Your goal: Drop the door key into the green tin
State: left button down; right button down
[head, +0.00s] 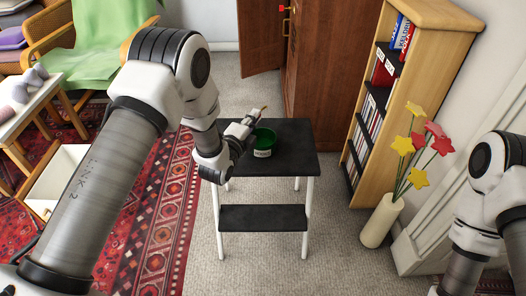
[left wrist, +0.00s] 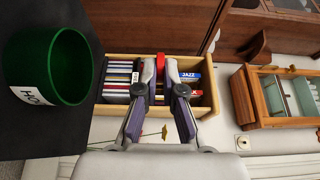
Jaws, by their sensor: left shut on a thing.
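The green tin (head: 264,141) stands upright on the black top of a small table; it has a white label and an open mouth. In the left wrist view the tin (left wrist: 60,65) is at the left, beside the fingers. The key's shape is too small to make out. My right gripper is out of view; only part of that arm shows at the right edge.
The black table (head: 295,160) has bare top to the right of the tin and a lower shelf. A bookcase (head: 400,95) and a cream vase (head: 381,220) with star flowers stand to the right. A brown wardrobe (head: 330,60) is behind. A patterned rug (head: 160,220) lies left.

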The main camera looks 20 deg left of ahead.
pick_arm(q)
notch_tip(320, 180, down, 4)
jog(key=shift+f+b, duration=0.1)
jog(key=shift+b, duration=1.05)
jog(key=c, duration=1.2)
grip_release()
jog(key=s, duration=0.4)
jog(key=s+a, duration=0.1)
jog(key=s, duration=0.7)
jog(key=shift+a, duration=0.4)
